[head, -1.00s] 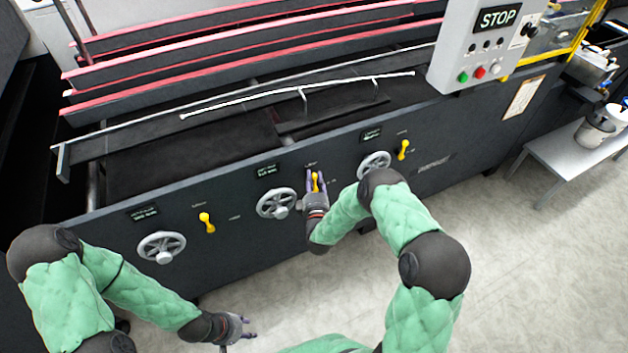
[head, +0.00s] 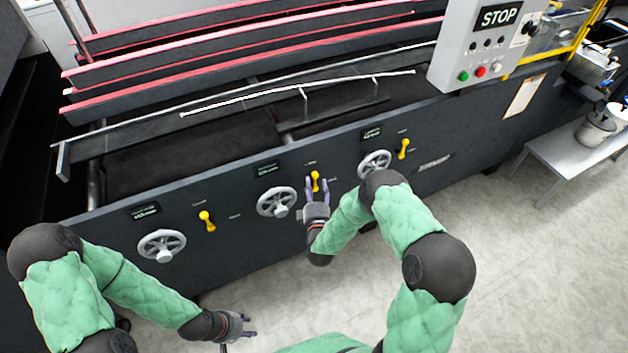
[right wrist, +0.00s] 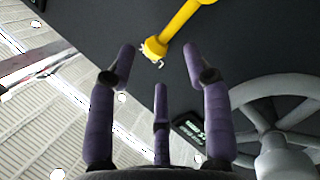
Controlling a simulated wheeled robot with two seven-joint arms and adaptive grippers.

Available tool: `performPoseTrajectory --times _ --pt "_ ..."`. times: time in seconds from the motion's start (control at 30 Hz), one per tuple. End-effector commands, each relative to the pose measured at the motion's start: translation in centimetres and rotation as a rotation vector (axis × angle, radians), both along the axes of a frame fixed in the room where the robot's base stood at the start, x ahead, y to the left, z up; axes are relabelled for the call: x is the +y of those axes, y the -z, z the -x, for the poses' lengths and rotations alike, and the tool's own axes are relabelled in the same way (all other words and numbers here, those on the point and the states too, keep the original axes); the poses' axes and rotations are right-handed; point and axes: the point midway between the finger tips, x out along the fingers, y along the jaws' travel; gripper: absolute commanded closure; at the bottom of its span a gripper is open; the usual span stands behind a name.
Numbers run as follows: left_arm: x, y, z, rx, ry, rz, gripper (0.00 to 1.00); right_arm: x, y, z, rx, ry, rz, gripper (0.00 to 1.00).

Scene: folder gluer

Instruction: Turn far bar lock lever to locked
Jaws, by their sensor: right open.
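Three yellow lock levers sit on the dark machine front: a left lever (head: 207,221), a middle lever (head: 315,178) and a right lever (head: 404,148). The labels are too small to read, so I cannot tell which is the far bar's. My right gripper (head: 317,188) is open just below the middle lever. In the right wrist view a yellow lever (right wrist: 182,26) lies beyond the spread purple fingers (right wrist: 158,76), apart from them, its lower end near the gap. My left gripper (head: 246,328) hangs low over the floor, away from the levers; its fingers are unclear.
Grey handwheels stand beside the levers: left (head: 162,246), middle (head: 277,202) and right (head: 375,164). One handwheel (right wrist: 280,125) is close on the right in the wrist view. A control box (head: 487,45) with a STOP sign is at upper right. The floor in front is open.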

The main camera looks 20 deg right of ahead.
Motion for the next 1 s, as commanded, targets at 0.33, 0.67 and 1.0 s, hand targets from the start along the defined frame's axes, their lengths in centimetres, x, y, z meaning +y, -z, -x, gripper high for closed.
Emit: performPoseTrajectory --times 0.33,0.67,1.0 --pt "0.0 0.0 0.0 0.0 0.0 0.0 0.6 1.8 0.4 6.2 0.003 0.0 0.0 0.49" --pt "0.0 0.0 0.0 0.0 0.0 0.0 0.6 2.3 0.4 7.9 0.001 0.001 0.001 0.49" --pt "0.0 0.0 0.0 0.0 0.0 0.0 0.6 2.3 0.4 7.9 0.002 0.001 0.001 0.49"
